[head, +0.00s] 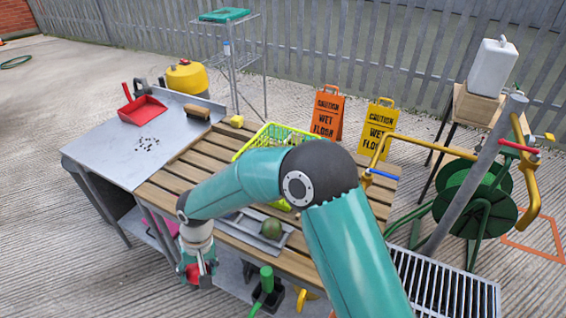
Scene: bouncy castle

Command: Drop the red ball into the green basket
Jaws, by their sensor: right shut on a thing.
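The green basket (243,148) is a bright yellow-green slatted basket on the wooden slatted table. My right arm crosses in front of it and hides much of it. My right gripper (197,272) hangs past the near left edge of the wooden table, to the left of and nearer than the basket. It is shut on a red thing, seen between its fingers, which appears to be the red ball (200,268). Most of the ball is hidden by the fingers. My left gripper is not in view.
A grey tray (238,224) with a dark green round thing (272,229) lies near the table's front edge. A brush (197,112) and a yellow item (237,121) sit behind. A red dustpan (142,108) lies on the metal table. Two wet-floor signs (327,113) stand beyond.

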